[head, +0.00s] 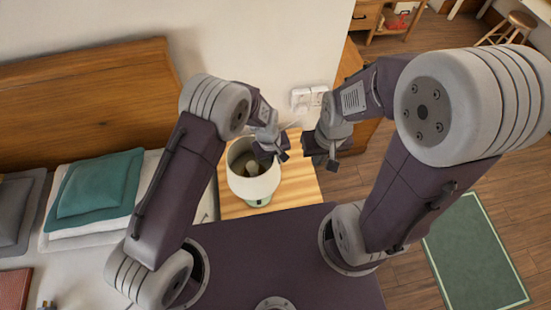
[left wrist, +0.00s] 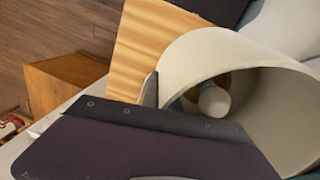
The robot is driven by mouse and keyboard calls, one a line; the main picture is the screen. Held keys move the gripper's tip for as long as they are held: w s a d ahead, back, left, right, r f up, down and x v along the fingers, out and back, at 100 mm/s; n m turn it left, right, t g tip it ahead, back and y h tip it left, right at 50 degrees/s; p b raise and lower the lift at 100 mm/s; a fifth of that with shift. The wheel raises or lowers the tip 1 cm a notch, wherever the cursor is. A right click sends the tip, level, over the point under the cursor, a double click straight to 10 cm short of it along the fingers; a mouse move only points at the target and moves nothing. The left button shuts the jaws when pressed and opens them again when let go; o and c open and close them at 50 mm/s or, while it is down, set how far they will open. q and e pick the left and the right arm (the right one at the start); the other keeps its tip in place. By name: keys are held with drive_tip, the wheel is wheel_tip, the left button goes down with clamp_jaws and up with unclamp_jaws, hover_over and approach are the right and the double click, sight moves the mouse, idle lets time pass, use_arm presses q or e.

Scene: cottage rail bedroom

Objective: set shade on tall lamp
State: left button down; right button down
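The cream lampshade (head: 254,187) is at the nightstand's left part, its open top facing up. A pale round bulb (head: 252,169) shows inside it. In the left wrist view the shade (left wrist: 285,105) is against the fingers, around the bulb (left wrist: 213,101). I cannot tell whether the shade rests on the lamp. My right gripper (head: 322,152) is open and empty, right of the shade.
The wooden nightstand (head: 298,185) has a clear top right of the lamp. A bed with a teal pillow (head: 100,188) lies to the left. Wall sockets (head: 308,98) are behind. A wooden cabinet (head: 364,130) stands behind my right arm. A green rug (head: 475,255) lies at right.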

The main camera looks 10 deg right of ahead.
use_arm(q)
drive_tip(key=shift+f, duration=0.2)
idle(0.4)
drive_tip(key=c, duration=1.5)
unclamp_jaws()
drive_tip(key=shift+c, duration=0.2)
drive_tip(key=r, duration=0.3)
drive_tip(key=r+b, duration=0.1)
drive_tip(key=r, duration=0.1)
drive_tip(key=a+r, duration=0.1)
drive_tip(key=r, duration=0.2)
drive_tip(key=shift+s+r, duration=0.1)
drive_tip(key=shift+r, duration=0.2)
drive_tip(key=shift+a+r, duration=0.1)
drive_tip(key=shift+r, duration=0.15)
